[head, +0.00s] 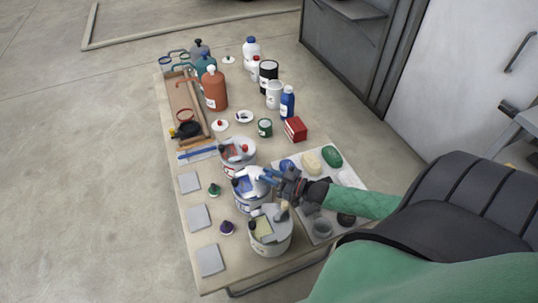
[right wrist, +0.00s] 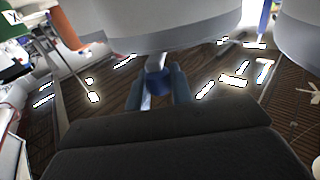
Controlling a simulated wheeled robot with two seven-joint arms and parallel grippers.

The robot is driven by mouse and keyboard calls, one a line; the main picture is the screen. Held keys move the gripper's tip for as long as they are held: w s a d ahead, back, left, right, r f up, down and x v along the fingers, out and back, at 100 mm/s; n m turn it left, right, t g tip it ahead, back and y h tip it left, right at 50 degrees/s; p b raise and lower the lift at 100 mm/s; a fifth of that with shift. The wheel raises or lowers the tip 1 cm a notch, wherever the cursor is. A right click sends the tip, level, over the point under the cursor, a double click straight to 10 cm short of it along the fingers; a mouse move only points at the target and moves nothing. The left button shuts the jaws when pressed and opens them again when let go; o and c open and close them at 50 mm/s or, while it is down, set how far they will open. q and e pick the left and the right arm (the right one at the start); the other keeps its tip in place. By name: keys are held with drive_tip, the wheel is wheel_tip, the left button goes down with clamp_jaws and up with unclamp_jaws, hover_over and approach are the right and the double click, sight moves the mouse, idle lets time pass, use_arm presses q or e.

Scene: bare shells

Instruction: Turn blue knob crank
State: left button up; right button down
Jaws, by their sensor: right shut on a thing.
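The blue knob (right wrist: 157,82) of the crank shows in the right wrist view between the two blue-grey fingers of my right gripper (right wrist: 158,92). The gripper is shut on it, with a pale crank arm beside the knob and the grey underside of a round body above. In the head view my right gripper (head: 266,176) reaches over the middle bucket (head: 252,200), which holds blue contents. There the knob is hidden by the gripper and cannot be made out. My left gripper is not in view.
A bucket with red contents (head: 237,157) stands behind and one with yellowish contents (head: 268,243) in front. A white tray (head: 352,181) with coloured lumps lies to the right. Grey square plates (head: 199,217) line the left edge. Bottles, including an orange one (head: 214,92), crowd the back.

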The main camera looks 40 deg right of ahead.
drive_tip(key=shift+r, duration=0.1)
idle(0.3)
drive_tip(key=c, duration=1.3)
unclamp_jaws()
drive_tip(key=shift+a, duration=0.1)
drive_tip(key=shift+o, duration=0.2)
